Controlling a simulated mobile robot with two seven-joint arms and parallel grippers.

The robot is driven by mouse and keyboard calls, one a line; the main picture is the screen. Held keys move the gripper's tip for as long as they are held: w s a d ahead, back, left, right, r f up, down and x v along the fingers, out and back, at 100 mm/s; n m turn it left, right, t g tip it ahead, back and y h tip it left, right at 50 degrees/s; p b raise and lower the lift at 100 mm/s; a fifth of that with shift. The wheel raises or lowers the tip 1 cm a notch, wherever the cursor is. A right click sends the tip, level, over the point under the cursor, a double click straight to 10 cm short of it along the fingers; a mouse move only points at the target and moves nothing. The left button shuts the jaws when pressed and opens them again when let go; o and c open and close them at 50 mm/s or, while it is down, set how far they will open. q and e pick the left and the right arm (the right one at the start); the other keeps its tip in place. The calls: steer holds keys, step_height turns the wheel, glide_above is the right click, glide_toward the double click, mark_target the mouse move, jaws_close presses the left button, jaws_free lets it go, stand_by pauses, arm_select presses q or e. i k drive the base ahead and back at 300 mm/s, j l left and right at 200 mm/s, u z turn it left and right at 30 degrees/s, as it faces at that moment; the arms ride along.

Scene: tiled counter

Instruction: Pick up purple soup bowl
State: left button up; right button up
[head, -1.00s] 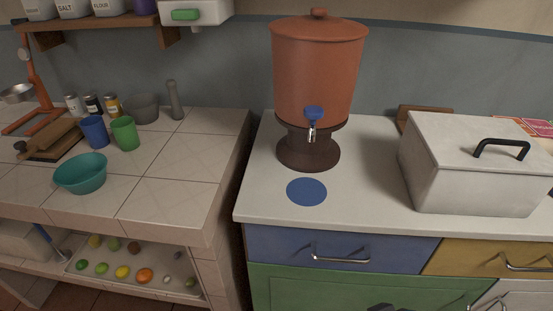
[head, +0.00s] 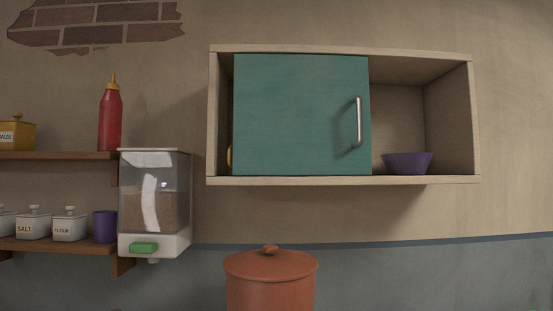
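The purple soup bowl (head: 407,162) sits upright on the floor of the wall cabinet (head: 340,181), in its open right part. The green cabinet door (head: 295,115) with a metal handle (head: 358,121) covers the left and middle part. The door's right edge is close to the bowl's left rim, and I cannot tell whether it hides any of the bowl. Neither of my grippers shows in the head view.
A grain dispenser (head: 155,203) hangs at left beside shelves holding a purple cup (head: 104,226), white jars (head: 69,225), a red bottle (head: 110,118) and a yellow container (head: 17,134). Something yellow shows at the door's left edge.

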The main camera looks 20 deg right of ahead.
mark_target(409, 164)
steer(key=z, duration=1.25)
